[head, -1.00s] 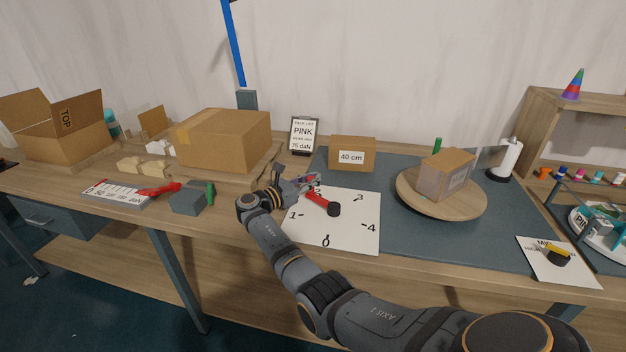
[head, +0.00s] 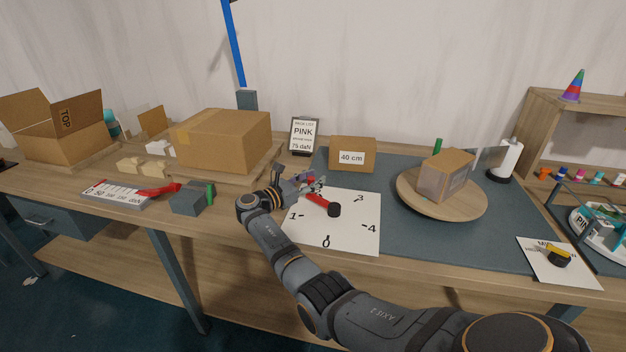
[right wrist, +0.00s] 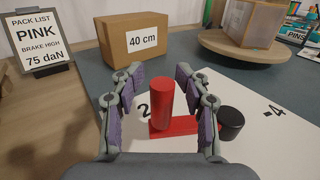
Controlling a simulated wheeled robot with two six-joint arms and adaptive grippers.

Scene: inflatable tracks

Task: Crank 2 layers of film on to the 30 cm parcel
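The red crank (head: 315,199) with its black hub (head: 333,210) lies over a white dial card (head: 345,238). In the right wrist view its red upright knob (right wrist: 162,102) stands near the mark 2. My right gripper (head: 312,183) is at the knob; its fingers (right wrist: 159,77) are open on either side, with gaps visible. A cardboard parcel (head: 445,172) sits on the round wooden turntable (head: 410,202); its label is too blurred to read. A pale film sheet (head: 489,159) shows between the parcel and the white roll (head: 511,158). My left gripper is out of view.
A box marked 40 cm (head: 352,154) and a pack list sign (head: 304,134) reading PINK, 75 daN stand behind the card. A large carton (head: 225,140) is to the left. A card with a yellow and black object (head: 558,255) lies right. The mat's front is clear.

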